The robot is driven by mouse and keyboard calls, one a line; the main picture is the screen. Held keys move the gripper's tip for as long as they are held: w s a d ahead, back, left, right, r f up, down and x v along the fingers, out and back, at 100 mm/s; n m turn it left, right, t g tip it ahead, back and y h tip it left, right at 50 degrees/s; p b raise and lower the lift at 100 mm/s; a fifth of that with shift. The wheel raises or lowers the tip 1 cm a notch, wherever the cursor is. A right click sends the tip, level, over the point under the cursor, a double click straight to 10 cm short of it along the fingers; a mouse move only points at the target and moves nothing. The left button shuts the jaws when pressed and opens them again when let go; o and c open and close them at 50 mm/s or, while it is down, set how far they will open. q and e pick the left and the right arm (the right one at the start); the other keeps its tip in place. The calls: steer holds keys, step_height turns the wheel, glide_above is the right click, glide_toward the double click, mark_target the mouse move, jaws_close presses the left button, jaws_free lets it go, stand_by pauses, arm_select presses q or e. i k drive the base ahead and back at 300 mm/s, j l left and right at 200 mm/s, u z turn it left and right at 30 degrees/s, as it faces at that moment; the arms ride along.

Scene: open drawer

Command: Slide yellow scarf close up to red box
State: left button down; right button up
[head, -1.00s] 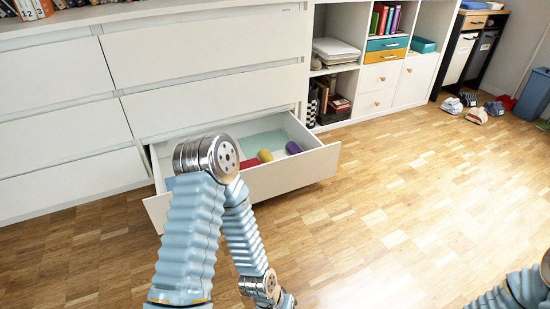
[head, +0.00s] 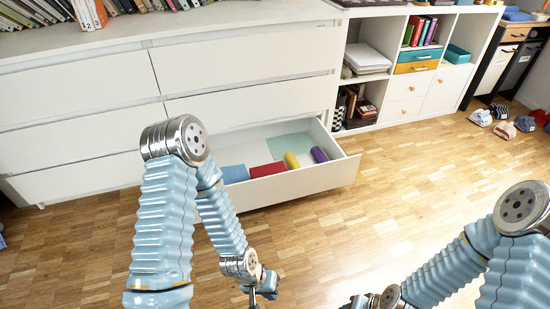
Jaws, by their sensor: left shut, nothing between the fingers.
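The yellow scarf (head: 291,161) is a small rolled shape inside the open drawer (head: 322,180). The red box (head: 267,170) lies in the same drawer, just left of the yellow scarf. The two look very close, but I cannot tell whether they touch. My left gripper (head: 262,300) hangs at the bottom of the view, in front of and well below the drawer. It is shut and empty, and its tips are near the picture's lower edge. My right arm comes in at the lower right. Its gripper (head: 358,302) is only partly seen at the bottom edge.
A purple roll (head: 319,155) lies right of the yellow scarf, and a blue item (head: 235,174) lies left of the red box. A flat pale green sheet (head: 289,143) lies behind them. Several shoes (head: 503,127) stand at the right. The wooden floor before the drawer is clear.

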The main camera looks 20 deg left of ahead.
mark_target(291, 160)
steer(key=i+l+u, duration=0.65)
steer(key=l+u, duration=0.25)
steer(key=i+l, duration=0.2)
steer(key=l, duration=0.15)
steer(key=i+l+u, duration=0.1)
steer(key=l, duration=0.3)
steer(key=i+l, duration=0.25)
steer(key=i+l+u, duration=0.1)
steer(key=l, duration=0.4)
steer(key=i+l, duration=0.2)
steer(key=l, duration=0.2)
steer(key=i+l+u, duration=0.1)
steer(key=l, duration=0.3)
steer(key=i+l, duration=0.2)
steer(key=l, duration=0.2)
steer(key=i+l+u, duration=0.1)
steer(key=l, duration=0.3)
steer(key=j, duration=0.65)
steer(key=i, duration=0.05)
